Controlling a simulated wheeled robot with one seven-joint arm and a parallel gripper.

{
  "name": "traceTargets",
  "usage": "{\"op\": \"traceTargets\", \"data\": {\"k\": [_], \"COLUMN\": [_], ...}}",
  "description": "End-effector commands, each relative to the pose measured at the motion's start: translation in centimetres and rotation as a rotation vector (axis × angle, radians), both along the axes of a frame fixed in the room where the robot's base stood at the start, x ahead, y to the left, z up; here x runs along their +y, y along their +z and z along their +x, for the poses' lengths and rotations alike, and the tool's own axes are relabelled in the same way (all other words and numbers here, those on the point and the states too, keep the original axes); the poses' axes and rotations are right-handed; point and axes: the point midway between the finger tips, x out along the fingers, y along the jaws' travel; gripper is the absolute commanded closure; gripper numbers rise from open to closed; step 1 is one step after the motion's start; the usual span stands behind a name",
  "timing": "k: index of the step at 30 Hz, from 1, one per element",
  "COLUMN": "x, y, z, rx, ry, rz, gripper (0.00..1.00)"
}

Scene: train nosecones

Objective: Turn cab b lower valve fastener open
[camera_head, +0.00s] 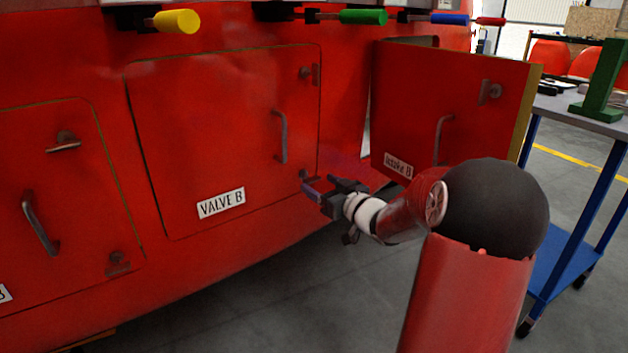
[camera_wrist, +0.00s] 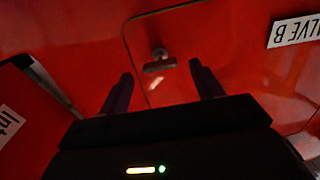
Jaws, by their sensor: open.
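The red VALVE B door (camera_head: 215,130) is closed flush in the train's red side in the head view. Its lower fastener (camera_head: 306,176) sits at the door's lower right corner, partly hidden by my gripper (camera_head: 312,190). In the wrist view the lower fastener (camera_wrist: 159,62) is a small metal T-shaped handle, its bar nearly level in the picture. My gripper (camera_wrist: 160,88) is open in the wrist view, its two dark fingers apart. The fastener shows between and just beyond the fingertips; I see no contact. The door's upper fastener (camera_head: 306,73) is at its upper right corner.
The Intake B door (camera_head: 455,110) stands swung open to the right of my gripper, and its edge shows in the wrist view. Another closed door (camera_head: 70,190) is at left. Coloured handles (camera_head: 362,17) stick out above. A blue-legged table (camera_head: 610,125) stands at right.

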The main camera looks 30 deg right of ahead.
Motion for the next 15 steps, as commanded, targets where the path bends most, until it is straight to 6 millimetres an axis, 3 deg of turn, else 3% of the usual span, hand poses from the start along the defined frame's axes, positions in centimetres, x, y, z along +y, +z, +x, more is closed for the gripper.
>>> {"op": "traceTargets", "data": {"k": [6, 15], "x": [0.7, 0.9], "y": [0.0, 0.0], "z": [3.0, 3.9], "rx": [0.001, 0.001], "ry": [0.001, -0.002], "rz": [0.001, 0.0], "gripper": [0.35, 0.35]}}
